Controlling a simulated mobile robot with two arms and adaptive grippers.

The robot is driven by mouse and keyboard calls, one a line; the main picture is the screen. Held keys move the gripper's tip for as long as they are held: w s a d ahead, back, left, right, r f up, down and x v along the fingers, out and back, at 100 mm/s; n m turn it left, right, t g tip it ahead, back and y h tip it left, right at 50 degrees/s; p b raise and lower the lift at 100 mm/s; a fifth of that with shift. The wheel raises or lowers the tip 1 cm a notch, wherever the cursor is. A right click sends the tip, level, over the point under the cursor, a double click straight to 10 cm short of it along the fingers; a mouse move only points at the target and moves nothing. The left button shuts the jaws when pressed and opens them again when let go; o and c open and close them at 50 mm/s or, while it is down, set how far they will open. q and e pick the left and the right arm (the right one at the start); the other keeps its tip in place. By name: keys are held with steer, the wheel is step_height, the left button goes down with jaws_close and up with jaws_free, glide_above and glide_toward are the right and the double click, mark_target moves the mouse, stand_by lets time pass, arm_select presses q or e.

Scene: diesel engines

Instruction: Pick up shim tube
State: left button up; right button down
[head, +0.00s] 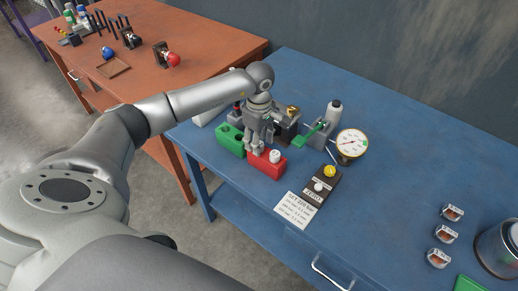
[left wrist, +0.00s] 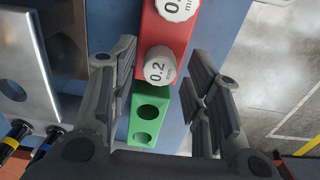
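A white-capped shim tube marked 0.2 mm (left wrist: 158,68) stands in a red block (left wrist: 165,38) in the left wrist view. A second white-capped tube (left wrist: 178,6) stands in the same block, cut by the top edge. In the head view the red block (head: 267,165) shows one white cap (head: 275,156); my gripper hides the other. My left gripper (head: 256,149) points down over the block's left end. Its fingers are open, one on each side of the 0.2 mm tube in the left wrist view (left wrist: 160,80), with gaps visible. My right gripper is not in view.
A green block (head: 230,140) with empty holes adjoins the red block. A round gauge (head: 351,142), a green lever (head: 308,136) and a dark box with knobs (head: 322,184) stand nearby. A printed card (head: 296,209) lies in front.

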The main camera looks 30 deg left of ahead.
arm_select(q)
steer(key=c, duration=0.8)
